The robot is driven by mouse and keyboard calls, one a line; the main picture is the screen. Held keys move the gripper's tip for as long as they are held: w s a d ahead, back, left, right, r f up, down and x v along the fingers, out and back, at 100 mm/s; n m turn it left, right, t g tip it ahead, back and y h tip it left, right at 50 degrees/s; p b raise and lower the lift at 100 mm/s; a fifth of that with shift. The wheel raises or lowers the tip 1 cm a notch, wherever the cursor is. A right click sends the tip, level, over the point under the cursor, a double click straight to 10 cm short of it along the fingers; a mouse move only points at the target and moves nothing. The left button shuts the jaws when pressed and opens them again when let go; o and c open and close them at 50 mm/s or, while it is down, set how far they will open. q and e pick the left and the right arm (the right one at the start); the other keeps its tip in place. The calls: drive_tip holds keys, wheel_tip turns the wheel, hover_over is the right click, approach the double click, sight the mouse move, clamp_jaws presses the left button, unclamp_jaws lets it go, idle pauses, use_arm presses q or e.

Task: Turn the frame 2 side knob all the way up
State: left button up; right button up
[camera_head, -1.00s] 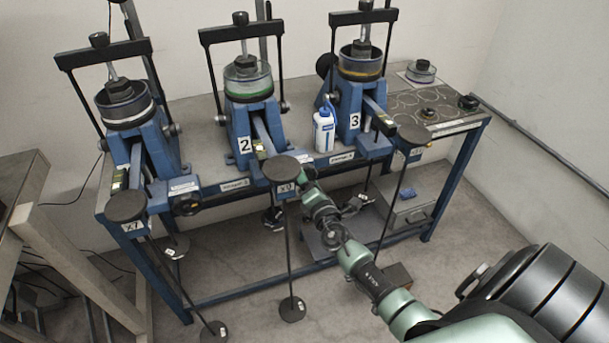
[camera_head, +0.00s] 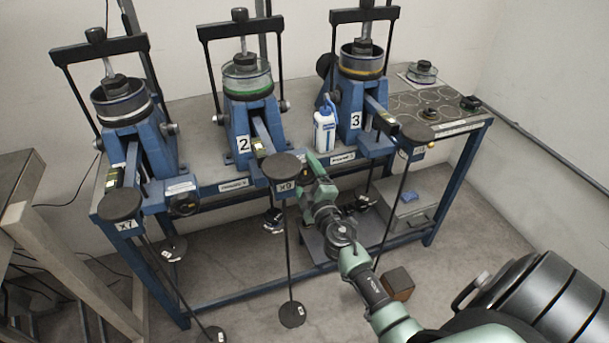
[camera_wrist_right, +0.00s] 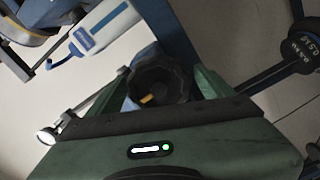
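Frame 2 (camera_head: 243,125) is the middle blue lever frame, marked with a "2" plate, with a round black weight (camera_head: 283,166) tagged x9 at the end of its lever. Its side knob (camera_wrist_right: 160,80) shows in the right wrist view as a dark, lobed knob with a small yellow mark. My right gripper (camera_wrist_right: 163,88) has its green fingers on either side of the knob, apparently with small gaps, so it looks open around it. In the head view the right gripper (camera_head: 316,168) is right of the x9 weight and hides the knob. My left gripper is not in view.
A white and blue bottle (camera_head: 324,130) stands on the bench between frames 2 and 3, close to my right gripper; it also shows in the wrist view (camera_wrist_right: 98,30). Hanging rods with weights (camera_head: 291,314) are below the levers. Frame 3 (camera_head: 350,105) stands to the right.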

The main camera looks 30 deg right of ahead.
drive_tip(key=shift+v, duration=3.05)
drive_tip(key=n, duration=0.2)
drive_tip(key=shift+a+r+n, duration=0.1)
drive_tip(key=shift+r+n, duration=0.3)
drive_tip(key=shift+s+a+r+n, duration=0.1)
drive_tip(key=shift+n, duration=0.5)
drive_tip(key=shift+s+a+r+n, duration=0.1)
drive_tip(key=shift+n, duration=0.5)
drive_tip(key=w+n, duration=0.2)
drive_tip(key=w+d+n, duration=0.1)
drive_tip(key=w+n, duration=0.1)
drive_tip(key=w+d+f+n+b, duration=0.1)
drive_tip(key=w+n, duration=0.1)
drive_tip(key=shift+n, duration=0.3)
drive_tip(key=shift+f, duration=0.2)
clamp_jaws()
